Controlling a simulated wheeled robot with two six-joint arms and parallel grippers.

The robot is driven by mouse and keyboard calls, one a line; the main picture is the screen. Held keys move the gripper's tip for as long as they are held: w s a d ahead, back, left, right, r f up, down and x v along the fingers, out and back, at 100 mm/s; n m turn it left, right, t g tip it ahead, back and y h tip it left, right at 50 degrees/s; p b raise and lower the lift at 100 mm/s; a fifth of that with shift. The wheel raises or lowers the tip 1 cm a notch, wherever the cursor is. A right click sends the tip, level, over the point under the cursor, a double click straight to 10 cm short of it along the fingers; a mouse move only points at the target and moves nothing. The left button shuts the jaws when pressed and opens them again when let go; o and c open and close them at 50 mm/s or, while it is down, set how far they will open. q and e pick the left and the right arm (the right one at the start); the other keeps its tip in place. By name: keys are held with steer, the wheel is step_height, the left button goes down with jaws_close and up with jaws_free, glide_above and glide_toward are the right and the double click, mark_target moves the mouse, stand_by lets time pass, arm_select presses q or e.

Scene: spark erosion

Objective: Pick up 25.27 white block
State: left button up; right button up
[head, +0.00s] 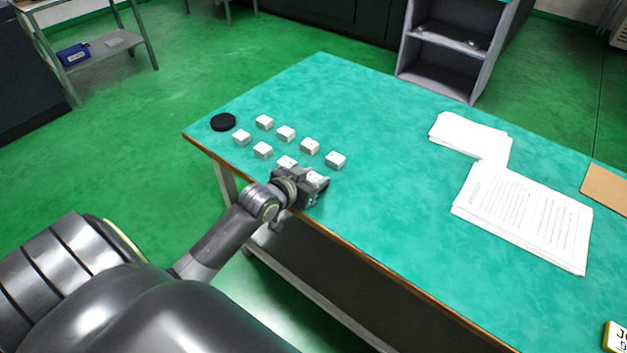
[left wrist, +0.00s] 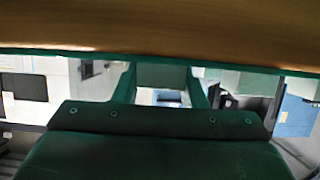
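Several small white blocks stand in two rows near the left corner of the green table. The back row includes a block (head: 264,122) at its left end and a block (head: 336,160) at its right end. The front row starts with a block (head: 241,137) at the left. My left gripper (head: 316,192) is at the right end of the front row, right by a block (head: 317,177) that it partly covers. Whether it touches that block is unclear, and its fingers are not clearly visible. Any numbers on the blocks are too small to read. The left wrist view shows no block.
The green table (head: 390,200) has a brown wooden edge. A black round disc (head: 223,122) lies left of the blocks. Paper stacks (head: 525,215) and a brown sheet (head: 606,189) lie to the right. The table between blocks and papers is clear.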

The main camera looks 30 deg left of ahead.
arm_select(q)
steer(key=c, duration=0.5)
steer(key=shift+r, duration=0.1)
